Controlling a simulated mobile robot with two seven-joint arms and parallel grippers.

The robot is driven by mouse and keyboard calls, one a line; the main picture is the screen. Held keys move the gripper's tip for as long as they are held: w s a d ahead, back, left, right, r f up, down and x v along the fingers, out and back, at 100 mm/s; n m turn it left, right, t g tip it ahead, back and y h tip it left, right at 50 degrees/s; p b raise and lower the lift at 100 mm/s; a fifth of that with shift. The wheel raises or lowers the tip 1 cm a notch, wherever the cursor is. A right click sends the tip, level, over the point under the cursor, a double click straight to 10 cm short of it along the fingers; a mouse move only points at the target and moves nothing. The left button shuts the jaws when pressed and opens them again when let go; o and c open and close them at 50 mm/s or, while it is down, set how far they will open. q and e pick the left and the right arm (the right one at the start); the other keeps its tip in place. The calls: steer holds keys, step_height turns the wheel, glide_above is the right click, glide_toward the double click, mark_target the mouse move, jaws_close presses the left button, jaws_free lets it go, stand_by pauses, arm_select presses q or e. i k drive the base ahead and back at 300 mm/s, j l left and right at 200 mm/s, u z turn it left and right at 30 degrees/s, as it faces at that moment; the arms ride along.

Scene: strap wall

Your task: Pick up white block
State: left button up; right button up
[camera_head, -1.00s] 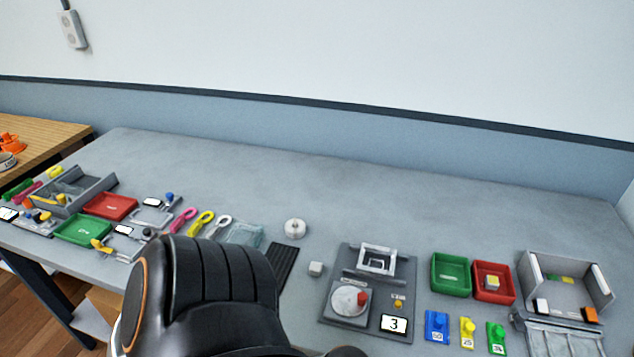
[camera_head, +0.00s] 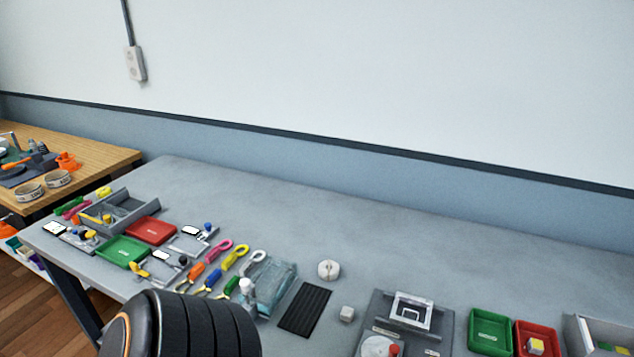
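A small white block (camera_head: 347,314) sits on the grey table (camera_head: 300,215), between a black ribbed mat and a grey device. Its visible faces are plain and nothing touches it. A dark ribbed part of my own arm fills the bottom left of the view, left of and nearer than the block. Neither gripper's fingers show in the head view.
A black ribbed mat (camera_head: 304,309) lies left of the block, and a round white piece (camera_head: 329,270) stands behind it. The grey device (camera_head: 413,309) is on its right. Green (camera_head: 489,331) and red (camera_head: 536,343) trays stand further right. The table's back strip is clear.

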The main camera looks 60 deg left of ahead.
mark_target(347, 313)
steer(key=l+u, duration=0.15)
steer(key=u, duration=1.65)
steer(key=j+z, duration=0.25)
steer(key=j, duration=0.35)
steer(key=j+z, duration=0.2)
steer(key=j, duration=0.45)
steer(key=j+z, duration=0.25)
steer(key=j, duration=0.35)
steer(key=j+z, duration=0.2)
steer(key=j, duration=0.4)
steer(key=k+j+z, duration=0.25)
steer(key=j, duration=0.35)
steer(key=i, duration=0.05)
